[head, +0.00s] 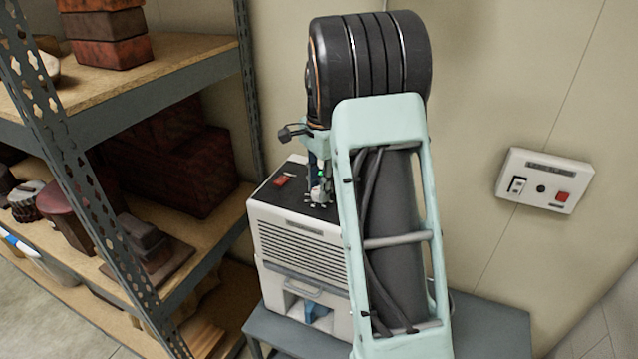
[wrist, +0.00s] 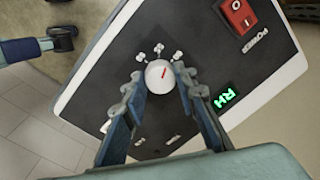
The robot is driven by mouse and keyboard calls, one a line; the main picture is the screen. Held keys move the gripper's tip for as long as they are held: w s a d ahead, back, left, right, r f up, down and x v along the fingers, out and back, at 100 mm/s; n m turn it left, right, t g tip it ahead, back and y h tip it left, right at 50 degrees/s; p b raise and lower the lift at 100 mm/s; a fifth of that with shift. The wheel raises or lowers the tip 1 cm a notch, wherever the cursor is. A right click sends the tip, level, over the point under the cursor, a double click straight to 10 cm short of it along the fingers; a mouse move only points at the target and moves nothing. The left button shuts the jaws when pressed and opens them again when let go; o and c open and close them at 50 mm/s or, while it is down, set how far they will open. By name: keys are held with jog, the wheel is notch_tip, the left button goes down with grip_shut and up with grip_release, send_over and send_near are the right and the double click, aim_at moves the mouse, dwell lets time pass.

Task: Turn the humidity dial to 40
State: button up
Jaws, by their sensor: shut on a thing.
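The humidity dial (wrist: 160,75) is a small round white knob with a red pointer line, on the black top panel of a white humidifier unit (head: 300,250). In the wrist view, white marks sit around the dial, too small to read. My gripper (wrist: 161,82) is shut on the dial, one finger on each side of it. In the head view my gripper (head: 320,195) comes down on the panel, and my arm hides part of the unit.
The unit stands on a grey table (head: 490,325). A metal shelf (head: 170,85) with boxes and pots is close on the left. A white wall box (head: 546,180) with a red button is on the wall to the right.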

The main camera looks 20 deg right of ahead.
jog(key=n+p, duration=0.1)
jog(key=n, duration=0.2)
jog(key=shift+n, duration=0.4)
jog(key=n+p, duration=0.1)
jog(key=n, duration=0.2)
jog(key=shift+n, duration=0.3)
jog(key=n+p, duration=0.1)
jog(key=n, duration=0.2)
jog(key=shift+d+n, duration=0.1)
jog(key=shift+n, duration=0.2)
jog(key=n+p, duration=0.1)
jog(key=n, duration=0.3)
jog(key=shift+n+g, duration=0.3)
jog(key=n+p, duration=0.1)
jog(key=n, duration=0.3)
jog(key=shift+w, duration=0.1)
jog(key=n+p, duration=0.1)
jog(key=n, duration=0.6)
jog(key=shift+n+g+p, duration=0.3)
jog(key=shift+p, duration=0.1)
jog(key=shift+n+p, duration=0.45)
jog(key=shift+n, duration=1.45)
jog(key=shift+w, duration=0.1)
